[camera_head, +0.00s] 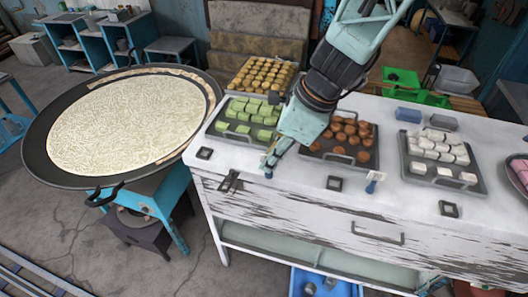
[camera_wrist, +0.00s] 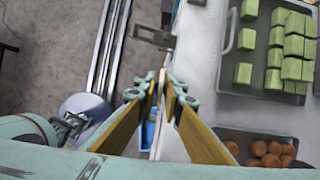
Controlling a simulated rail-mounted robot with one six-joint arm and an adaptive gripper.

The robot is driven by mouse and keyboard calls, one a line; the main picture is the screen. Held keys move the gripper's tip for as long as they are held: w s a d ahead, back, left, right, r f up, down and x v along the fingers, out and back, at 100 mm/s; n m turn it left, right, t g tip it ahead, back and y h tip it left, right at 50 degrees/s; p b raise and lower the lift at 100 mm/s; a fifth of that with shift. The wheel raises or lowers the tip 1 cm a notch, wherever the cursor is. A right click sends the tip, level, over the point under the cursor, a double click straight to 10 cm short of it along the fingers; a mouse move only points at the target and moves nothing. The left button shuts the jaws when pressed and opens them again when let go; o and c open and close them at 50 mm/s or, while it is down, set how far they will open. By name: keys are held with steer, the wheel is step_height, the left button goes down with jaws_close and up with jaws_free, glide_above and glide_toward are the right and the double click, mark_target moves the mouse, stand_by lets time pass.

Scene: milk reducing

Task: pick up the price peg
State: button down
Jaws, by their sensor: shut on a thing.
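My gripper (camera_head: 270,160) is at the front left edge of the white table, in front of the tray of green cakes. Its fingers are shut on a small, thin thing, seemingly the price peg (camera_head: 268,174), whose bluish end shows just below the fingertips. In the wrist view the fingertips (camera_wrist: 161,84) come close together with a narrow pale piece between them; most of it is hidden. Another blue peg with a pale top (camera_head: 374,182) stands on the table's front edge further right, apart from my gripper.
The white table (camera_head: 300,185) carries trays of green cakes (camera_head: 247,118), brown round cakes (camera_head: 345,138) and white cakes (camera_head: 436,147). A large round pan (camera_head: 35,150) stands at left. A blue bin (camera_head: 320,284) is below.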

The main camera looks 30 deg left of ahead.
steer(key=s+d+r+b, duration=0.1)
steer(key=s+d, duration=0.5)
steer(key=d, duration=0.1)
steer(key=shift+s+d, duration=0.25)
steer(key=shift+w, duration=0.1)
stand_by(0.7)
